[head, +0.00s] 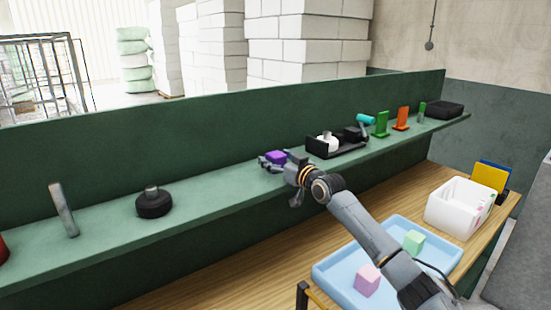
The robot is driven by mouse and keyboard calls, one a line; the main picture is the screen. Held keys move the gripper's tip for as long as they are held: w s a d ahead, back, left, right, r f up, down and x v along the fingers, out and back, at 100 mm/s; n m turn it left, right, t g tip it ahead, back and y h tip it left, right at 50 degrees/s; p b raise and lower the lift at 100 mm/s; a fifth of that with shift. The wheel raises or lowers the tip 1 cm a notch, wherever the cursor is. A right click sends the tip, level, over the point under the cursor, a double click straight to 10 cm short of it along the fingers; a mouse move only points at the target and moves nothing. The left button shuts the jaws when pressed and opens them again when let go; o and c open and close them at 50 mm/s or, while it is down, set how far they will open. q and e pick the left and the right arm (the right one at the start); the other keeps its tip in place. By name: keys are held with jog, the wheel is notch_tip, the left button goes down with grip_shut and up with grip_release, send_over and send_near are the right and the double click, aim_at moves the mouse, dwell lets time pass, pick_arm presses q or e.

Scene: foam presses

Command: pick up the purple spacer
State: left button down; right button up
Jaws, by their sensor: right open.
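The purple spacer (276,157) is a small block on the green shelf, near the middle of the head view. My right gripper (272,162) is at the spacer, with its fingers at shelf level close around or just in front of it. The gripper is open. Part of the spacer's lower side is hidden by the fingers, and I cannot tell whether they touch it. My left gripper is not in view.
On the green shelf (105,237), a black round knob (154,203) and a grey upright bar (64,210) stand left. A black tray (337,147) is close right of the spacer. Below, a blue tray (333,267) and white bin (459,207) sit on the wooden bench.

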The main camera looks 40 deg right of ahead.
jog(key=shift+w, duration=0.15)
jog(key=shift+c, duration=1.1)
jog(key=c, duration=1.1)
jog(key=shift+o, duration=0.2)
jog(key=shift+r, duration=0.15)
